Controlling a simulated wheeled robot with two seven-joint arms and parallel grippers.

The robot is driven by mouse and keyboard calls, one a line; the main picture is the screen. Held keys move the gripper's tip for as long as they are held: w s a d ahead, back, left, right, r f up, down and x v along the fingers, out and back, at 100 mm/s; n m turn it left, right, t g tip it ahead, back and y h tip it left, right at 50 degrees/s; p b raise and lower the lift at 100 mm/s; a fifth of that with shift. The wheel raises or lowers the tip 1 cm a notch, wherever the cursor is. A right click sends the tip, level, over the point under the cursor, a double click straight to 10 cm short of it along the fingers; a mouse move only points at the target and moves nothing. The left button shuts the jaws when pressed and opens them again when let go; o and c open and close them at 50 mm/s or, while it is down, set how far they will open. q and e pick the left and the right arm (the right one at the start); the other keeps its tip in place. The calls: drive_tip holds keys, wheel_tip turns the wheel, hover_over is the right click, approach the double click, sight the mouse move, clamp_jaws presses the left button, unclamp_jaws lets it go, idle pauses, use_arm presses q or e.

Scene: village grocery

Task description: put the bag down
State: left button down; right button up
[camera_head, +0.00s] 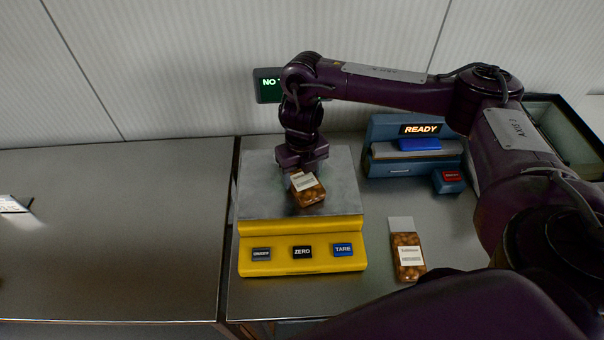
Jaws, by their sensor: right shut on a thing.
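A small bag (308,191) with brown contents and a white label is in my right gripper (303,170). The gripper points down and is shut on the bag's top end. The bag is over the grey plate of the yellow scale (262,208), near the plate's right half. I cannot tell whether the bag touches the plate. The fingertips are mostly hidden by the gripper body and the bag. My left gripper is not in view.
A second bag (408,257) lies right of the scale. A blue device reading READY (388,163) stands behind it, with a small red-buttoned box (449,181) beside it. A dark-rimmed bin (562,128) is at the far right. The left counter (110,235) is mostly clear.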

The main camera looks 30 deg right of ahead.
sight(301, 177)
drive_tip(key=shift+f, duration=0.1)
drive_tip(key=o, duration=1.1)
drive_tip(key=shift+r, duration=0.5)
drive_tip(key=shift+r+p, duration=0.8)
drive_tip(key=shift+r, duration=4.9)
